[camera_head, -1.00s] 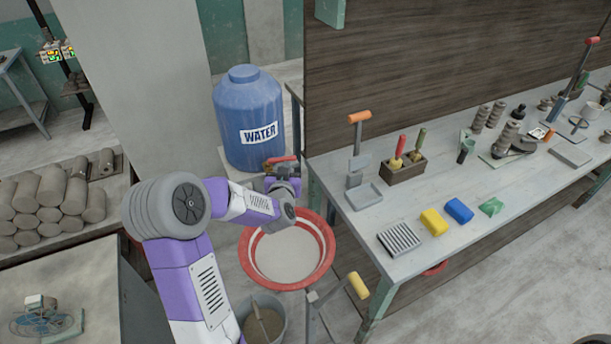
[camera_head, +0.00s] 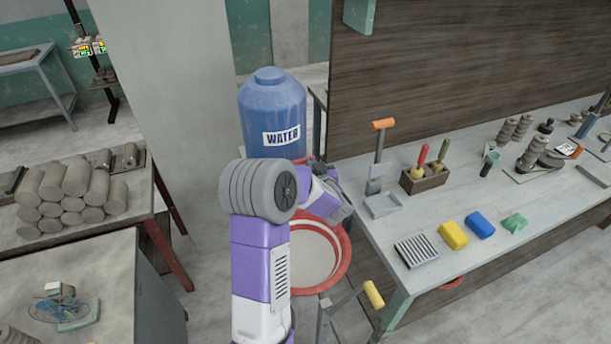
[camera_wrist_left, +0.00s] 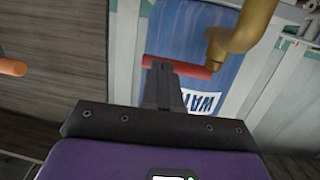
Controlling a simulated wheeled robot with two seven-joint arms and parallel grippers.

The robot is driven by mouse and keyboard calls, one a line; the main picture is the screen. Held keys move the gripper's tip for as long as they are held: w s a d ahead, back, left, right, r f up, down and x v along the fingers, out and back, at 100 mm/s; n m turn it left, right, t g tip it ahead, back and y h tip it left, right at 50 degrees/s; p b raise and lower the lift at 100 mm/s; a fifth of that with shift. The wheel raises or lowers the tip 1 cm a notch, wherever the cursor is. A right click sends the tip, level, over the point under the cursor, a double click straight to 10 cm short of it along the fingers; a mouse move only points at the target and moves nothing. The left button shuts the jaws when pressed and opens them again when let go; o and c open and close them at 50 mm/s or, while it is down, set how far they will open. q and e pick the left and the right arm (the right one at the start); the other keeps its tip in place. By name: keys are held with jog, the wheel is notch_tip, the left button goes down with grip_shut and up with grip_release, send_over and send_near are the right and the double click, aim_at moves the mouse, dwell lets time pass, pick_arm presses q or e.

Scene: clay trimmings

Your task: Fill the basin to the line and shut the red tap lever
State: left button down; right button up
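The blue water barrel (camera_head: 272,112) stands on the floor against the pale wall, with a WATER label. The red tap lever (camera_wrist_left: 190,69) crosses in front of the barrel in the left wrist view, beside the brass spout (camera_wrist_left: 245,30). My left gripper (camera_wrist_left: 162,78) is at the lever; its fingers look closed together, with their tips overlapping the red bar. I cannot tell whether they touch it. In the head view my left arm hides most of the tap. The basin (camera_head: 342,275) has a red rim and a pale inside; its fill line is not clear. My right gripper is not in view.
A workbench (camera_head: 470,205) with sponges, tools and an orange-handled stand (camera_head: 383,125) is on the right. Clay logs (camera_head: 75,188) lie on a left table. Floor is open between left tables and my arm.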

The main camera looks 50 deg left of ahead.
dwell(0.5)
pick_arm(q)
jog(key=w+v, duration=0.1)
jog(key=v, duration=1.3)
jog(key=shift+w+d+p, duration=0.25)
jog(key=shift+d+p, duration=0.05)
jog(key=shift+d, duration=0.05)
